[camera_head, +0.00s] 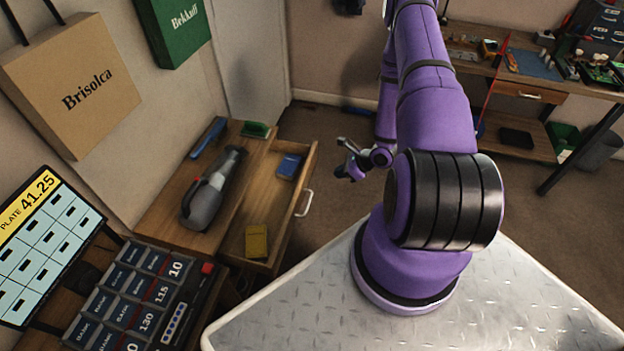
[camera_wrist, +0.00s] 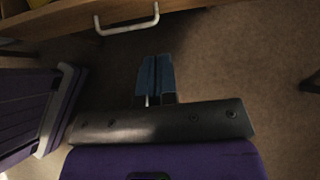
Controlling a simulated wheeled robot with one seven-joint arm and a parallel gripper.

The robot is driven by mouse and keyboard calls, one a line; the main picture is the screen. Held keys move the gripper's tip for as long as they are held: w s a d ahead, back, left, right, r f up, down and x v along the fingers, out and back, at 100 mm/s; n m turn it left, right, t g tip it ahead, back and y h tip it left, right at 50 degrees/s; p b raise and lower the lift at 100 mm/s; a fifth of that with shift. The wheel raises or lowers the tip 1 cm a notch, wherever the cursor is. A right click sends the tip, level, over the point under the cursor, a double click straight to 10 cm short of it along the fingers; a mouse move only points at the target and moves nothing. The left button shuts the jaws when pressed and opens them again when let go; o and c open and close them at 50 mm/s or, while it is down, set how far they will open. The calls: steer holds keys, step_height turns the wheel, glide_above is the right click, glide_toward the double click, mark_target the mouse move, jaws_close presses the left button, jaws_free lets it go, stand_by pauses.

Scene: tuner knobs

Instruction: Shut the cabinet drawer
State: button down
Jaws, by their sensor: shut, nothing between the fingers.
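The cabinet drawer (camera_head: 264,231) is pulled open from the wooden cabinet (camera_head: 163,225) in the head view. A blue item (camera_head: 289,166) and a yellow item (camera_head: 256,242) lie inside it. Its pale handle (camera_head: 305,203) is on the front, facing my arm. My gripper (camera_head: 345,172) is to the right of the drawer front, apart from it. In the wrist view, the handle (camera_wrist: 127,25) and the lower drawer front (camera_wrist: 60,22) show at the top. My gripper's blue fingers (camera_wrist: 155,78) are shut and empty, pointing toward the drawer side with floor behind them.
A grey handheld vacuum (camera_head: 210,192), a blue brush-like item (camera_head: 208,137) and a green item (camera_head: 255,129) lie on the cabinet top. A button panel (camera_head: 130,305) stands at front left. A workbench (camera_head: 530,92) is at back right. Floor between is clear.

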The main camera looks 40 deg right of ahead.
steer(key=f, duration=0.1)
glide_toward(304, 182)
steer(key=shift+x, duration=3.3)
